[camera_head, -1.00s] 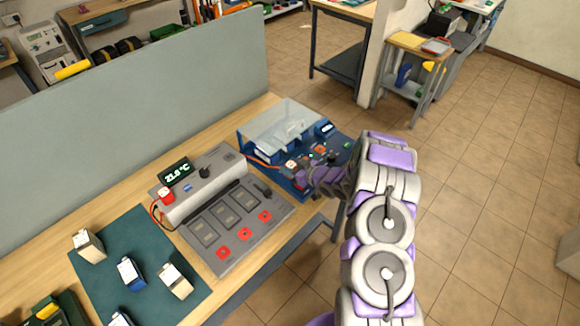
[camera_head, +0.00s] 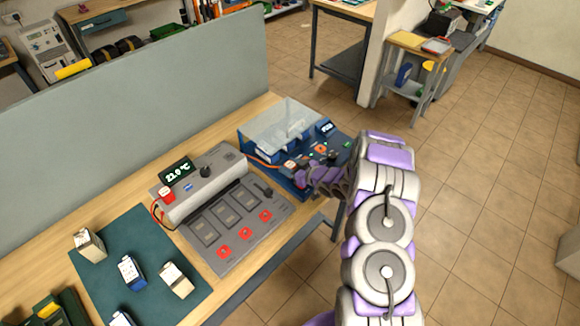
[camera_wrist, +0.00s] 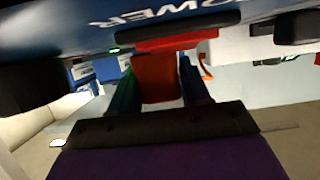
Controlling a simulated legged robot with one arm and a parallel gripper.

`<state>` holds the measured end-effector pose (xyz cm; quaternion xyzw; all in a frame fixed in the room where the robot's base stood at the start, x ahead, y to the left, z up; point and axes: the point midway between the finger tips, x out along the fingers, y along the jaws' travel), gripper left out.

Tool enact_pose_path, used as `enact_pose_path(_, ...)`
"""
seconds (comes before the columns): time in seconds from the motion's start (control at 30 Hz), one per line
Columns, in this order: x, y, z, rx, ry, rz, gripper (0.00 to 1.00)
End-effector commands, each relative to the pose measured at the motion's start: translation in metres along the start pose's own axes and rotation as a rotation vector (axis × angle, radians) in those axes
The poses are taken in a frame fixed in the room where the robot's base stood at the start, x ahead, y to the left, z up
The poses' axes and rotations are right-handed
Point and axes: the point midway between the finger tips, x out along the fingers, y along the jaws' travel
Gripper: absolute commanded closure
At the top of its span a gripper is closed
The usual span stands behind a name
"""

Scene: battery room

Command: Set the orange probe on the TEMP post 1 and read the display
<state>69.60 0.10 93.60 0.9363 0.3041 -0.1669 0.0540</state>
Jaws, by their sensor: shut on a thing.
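My gripper (camera_head: 303,176) is at the front left edge of the blue device (camera_head: 262,172), low beside its panel. No TEMP label is readable, so I cannot tell which post is post 1. The display (camera_head: 177,172) on the grey unit is lit and seems to read about 22 °C.
The grey unit (camera_head: 215,262) with red squares stands left of the blue device. A clear cover (camera_head: 285,122) sits over the device's back. A dark green mat (camera_head: 140,225) holds several small blocks. A grey partition (camera_head: 130,110) runs behind the bench. Floor at right is clear.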

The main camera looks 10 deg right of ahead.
Motion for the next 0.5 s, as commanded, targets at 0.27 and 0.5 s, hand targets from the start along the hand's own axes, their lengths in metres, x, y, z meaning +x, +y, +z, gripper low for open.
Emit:
enact_pose_path(0.27, 0.0017, 0.0002, 0.0048, 0.0, 0.0, 0.0, 0.84)
enact_pose_path(0.5, 0.0032, 0.0004, 0.0086, -0.001, 0.0, 0.001, 0.84)
